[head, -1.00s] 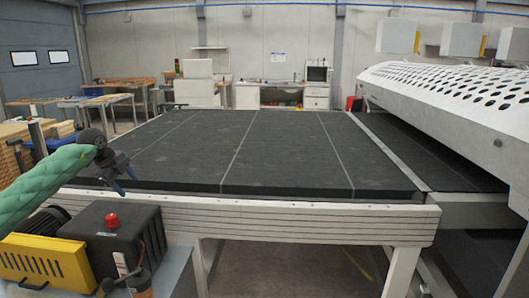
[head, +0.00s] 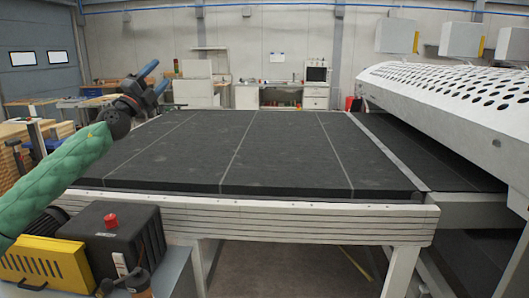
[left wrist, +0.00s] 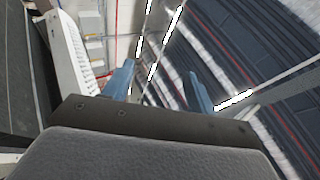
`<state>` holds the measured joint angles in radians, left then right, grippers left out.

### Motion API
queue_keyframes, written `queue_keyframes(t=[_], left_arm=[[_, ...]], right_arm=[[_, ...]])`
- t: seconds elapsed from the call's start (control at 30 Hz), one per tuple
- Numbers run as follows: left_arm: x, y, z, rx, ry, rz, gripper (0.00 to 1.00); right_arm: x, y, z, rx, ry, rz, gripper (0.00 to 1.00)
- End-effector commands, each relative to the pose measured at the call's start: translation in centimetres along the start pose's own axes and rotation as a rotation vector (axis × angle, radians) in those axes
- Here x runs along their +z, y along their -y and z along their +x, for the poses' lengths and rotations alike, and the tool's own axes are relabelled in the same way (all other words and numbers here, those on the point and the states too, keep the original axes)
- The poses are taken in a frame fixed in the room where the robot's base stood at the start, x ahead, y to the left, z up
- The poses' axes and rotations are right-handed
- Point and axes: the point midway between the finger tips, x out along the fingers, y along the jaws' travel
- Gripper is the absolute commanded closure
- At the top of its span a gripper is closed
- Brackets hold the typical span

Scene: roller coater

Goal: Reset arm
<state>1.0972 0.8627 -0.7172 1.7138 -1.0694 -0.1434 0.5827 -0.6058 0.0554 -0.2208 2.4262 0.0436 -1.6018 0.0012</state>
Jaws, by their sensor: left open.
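My left arm comes in from the left in a green sleeve. My left gripper (head: 157,80) is raised above the left end of the dark conveyor bed, with its blue fingers pointing up and to the right. It is open and empty. In the left wrist view the two blue fingers (left wrist: 160,92) stand apart with nothing between them, and the ceiling and wall show beyond. My right gripper is not in view.
The dark flat bed (head: 260,155) is empty, with a white frame edge (head: 260,218) in front. The white perforated machine cover (head: 450,95) stands at right. A black box with a red button (head: 110,220) and a yellow vented box (head: 45,262) are at lower left.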

Motion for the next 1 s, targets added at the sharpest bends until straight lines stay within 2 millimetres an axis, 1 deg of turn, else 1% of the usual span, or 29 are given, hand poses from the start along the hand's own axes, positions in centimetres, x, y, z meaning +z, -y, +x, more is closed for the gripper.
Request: queue_keyframes(t=[0.03, 0.1, 0.2, 0.27, 0.37, 0.47, 0.5, 0.57, 0.6, 0.67, 0.7, 0.77, 0.8, 0.87, 0.9, 0.97, 1.0], left_arm=[[-0.6, 0.9, 0.0, -0.048, 0.049, -0.021, 0.43], [-0.8, 2.1, -0.2, -0.104, 0.132, -0.050, 0.43], [-1.2, 2.6, -1.2, -0.151, 0.262, -0.105, 0.43], [-1.4, 2.2, -2.1, -0.160, 0.344, -0.144, 0.43], [-2.0, 0.8, -4.1, -0.143, 0.485, -0.217, 0.43], [-3.1, -1.9, -6.8, -0.082, 0.626, -0.301, 0.43], [-3.8, -3.4, -8.0, -0.044, 0.682, -0.337, 0.43], [-4.8, -5.5, -10.0, 0.018, 0.757, -0.390, 0.43], [-5.6, -7.0, -11.4, 0.063, 0.800, -0.421, 0.43], [-6.8, -9.1, -13.5, 0.132, 0.859, -0.468, 0.43], [-7.8, -10.4, -14.8, 0.179, 0.892, -0.499, 0.43], [-9.2, -12.4, -17.0, 0.250, 0.938, -0.544, 0.43], [-10.3, -13.7, -18.4, 0.297, 0.965, -0.574, 0.43], [-11.9, -15.4, -20.5, 0.367, 1.001, -0.616, 0.43], [-13.0, -16.5, -21.9, 0.411, 1.022, -0.645, 0.43], [-14.6, -18.0, -24.0, 0.476, 1.051, -0.687, 0.43], [-15.7, -18.9, -25.4, 0.517, 1.067, -0.716, 0.43]], right_arm=[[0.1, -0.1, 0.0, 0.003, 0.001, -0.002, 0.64], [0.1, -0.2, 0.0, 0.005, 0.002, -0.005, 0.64], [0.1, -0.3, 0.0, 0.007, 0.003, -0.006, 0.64], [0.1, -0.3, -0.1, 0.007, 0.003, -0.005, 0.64], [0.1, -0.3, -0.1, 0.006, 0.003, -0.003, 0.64], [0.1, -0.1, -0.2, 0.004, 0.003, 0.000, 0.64], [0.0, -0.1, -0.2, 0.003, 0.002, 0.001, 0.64], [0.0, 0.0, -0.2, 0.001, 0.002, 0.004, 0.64], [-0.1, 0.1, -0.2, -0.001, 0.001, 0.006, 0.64], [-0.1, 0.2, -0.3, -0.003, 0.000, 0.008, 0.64], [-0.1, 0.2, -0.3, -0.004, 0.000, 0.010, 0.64], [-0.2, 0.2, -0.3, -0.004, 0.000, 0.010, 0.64], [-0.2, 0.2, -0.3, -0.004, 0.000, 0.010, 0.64], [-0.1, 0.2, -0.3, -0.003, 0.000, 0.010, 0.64], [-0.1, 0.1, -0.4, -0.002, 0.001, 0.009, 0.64], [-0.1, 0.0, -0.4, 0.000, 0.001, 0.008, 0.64], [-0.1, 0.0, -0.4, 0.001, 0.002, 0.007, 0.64]])
